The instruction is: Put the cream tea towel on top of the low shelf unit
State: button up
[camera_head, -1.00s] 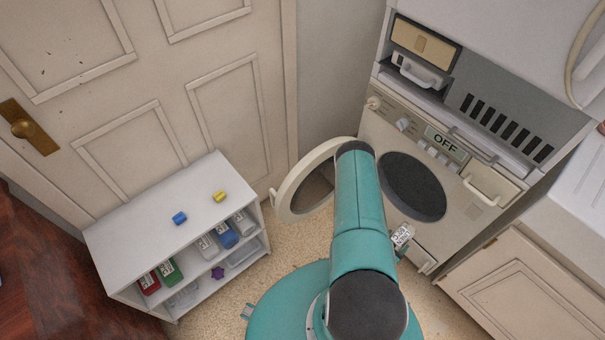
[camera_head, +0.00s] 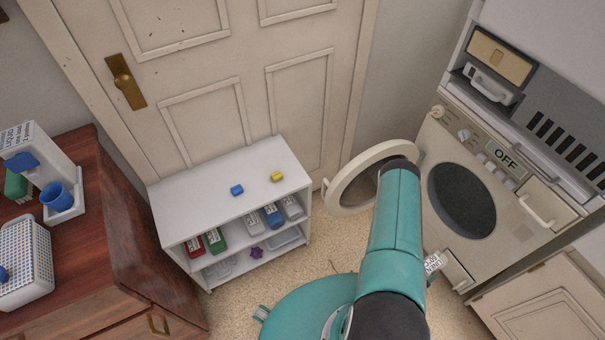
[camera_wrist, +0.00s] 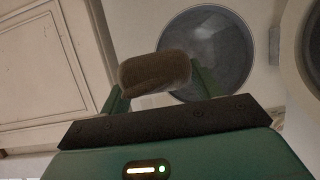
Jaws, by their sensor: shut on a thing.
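My gripper (camera_wrist: 160,90) is shut on a rolled, rough-textured bundle (camera_wrist: 155,68), which looks brown in the dim wrist view and appears to be the tea towel. Its fingers press it from both sides. In the head view my arm hides the gripper and the bundle. The low white shelf unit (camera_head: 215,179) stands against the door at the centre left. On its top lie a small blue piece (camera_head: 237,190) and a small yellow piece (camera_head: 277,176), with bare room around them.
The washing machine (camera_head: 440,140) at the right reads OFF; its round door (camera_head: 337,193) stands open between it and the shelf unit. Labelled containers (camera_head: 216,240) fill the shelf's upper compartment.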

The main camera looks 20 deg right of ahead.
jog(key=shift+a, duration=0.15)
jog(key=w+a+r+n+t+y, duration=0.5)
jog(key=w+a+r+n, duration=0.3)
jog(key=w+a+r, duration=0.7)
jog(key=w+a+r+n+t+y, duration=0.6)
jog(key=w+a+r, duration=1)
jog(key=w+a, duration=0.7)
jog(key=shift+w+a+r+n+y, duration=0.15)
jog(key=shift+w+a+n+y, duration=0.25)
jog(key=shift+n+y, duration=0.7)
